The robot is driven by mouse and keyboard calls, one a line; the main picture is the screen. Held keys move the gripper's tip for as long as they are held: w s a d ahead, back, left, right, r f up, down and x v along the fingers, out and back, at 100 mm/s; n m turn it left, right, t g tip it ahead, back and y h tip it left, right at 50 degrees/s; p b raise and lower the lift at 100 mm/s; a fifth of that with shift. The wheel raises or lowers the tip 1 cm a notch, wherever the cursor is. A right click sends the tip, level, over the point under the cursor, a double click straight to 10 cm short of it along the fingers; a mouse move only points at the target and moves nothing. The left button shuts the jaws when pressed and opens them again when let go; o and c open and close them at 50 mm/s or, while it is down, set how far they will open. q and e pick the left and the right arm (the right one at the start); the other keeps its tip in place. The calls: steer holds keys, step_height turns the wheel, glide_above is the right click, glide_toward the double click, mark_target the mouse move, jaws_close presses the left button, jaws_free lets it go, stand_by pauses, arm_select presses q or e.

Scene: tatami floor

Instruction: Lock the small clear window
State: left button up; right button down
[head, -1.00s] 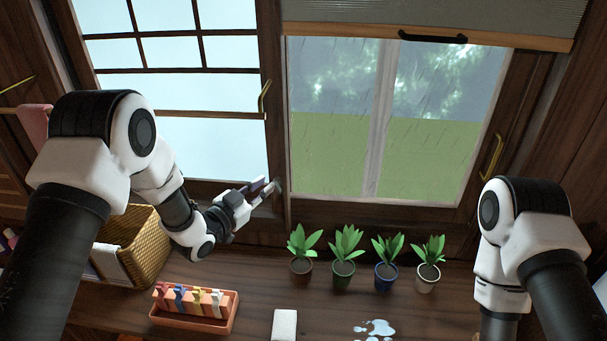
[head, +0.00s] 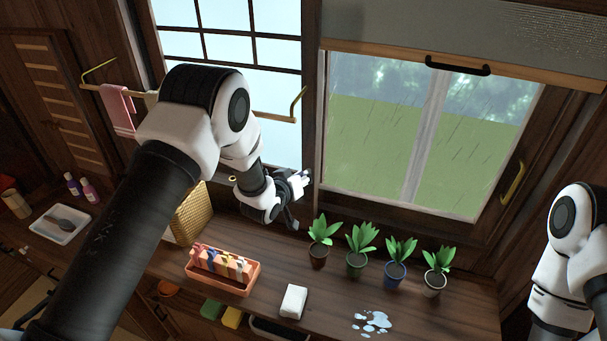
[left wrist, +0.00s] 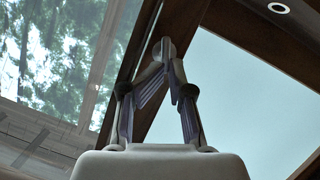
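The clear window (head: 385,140) with a pale centre bar is right of the left window (head: 220,48), which has dark grid bars. A dark wooden post separates them. My left gripper (head: 306,175) is at the lower part of this post, above the counter. In the left wrist view its fingertips (left wrist: 168,66) come close together. A small grey rounded piece (left wrist: 165,48), perhaps a latch, shows right at the tips; I cannot tell whether they grip it. The lock's setting cannot be made out. My right arm is at the right edge, its gripper out of view.
Several potted plants (head: 360,237) stand under the clear window, near my left gripper. A basket (head: 191,217), an orange tray (head: 222,284) and a white block (head: 293,301) are on the counter (head: 325,302). A puddle (head: 371,322) lies in front of the plants.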

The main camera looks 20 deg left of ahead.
arm_select(q)
steer(key=shift+w+a+f, duration=0.1)
steer(key=shift+a+f, duration=0.1)
steer(key=shift+a, duration=0.05)
jaws_close()
